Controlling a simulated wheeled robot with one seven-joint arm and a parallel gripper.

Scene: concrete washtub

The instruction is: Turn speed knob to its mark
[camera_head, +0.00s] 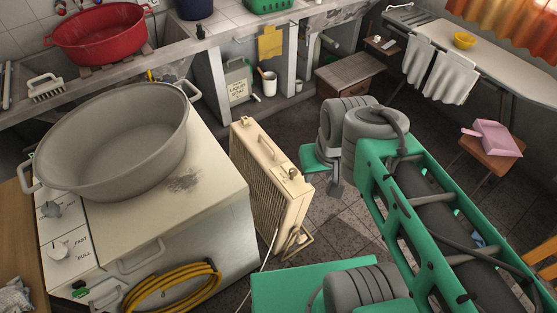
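The washing machine's control strip runs down its left side and carries two knobs. The lower knob (60,251) is pale, with the words FAST and FULL printed to its right. The upper knob (50,209) is grey. Which one is the speed knob, where each pointer stands and any target mark are too small to tell. The end of my arm, with my gripper (335,187), hangs over the floor right of the beige heater, far from the knobs. It is small and partly hidden behind my own arm, so its fingers cannot be made out.
A large grey basin (115,150) stands on the washing machine (190,215), close to the knobs. A beige heater (265,185) stands right of the machine. A coiled yellow hose (170,288) hangs at its front. A stool (490,150) stands at right.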

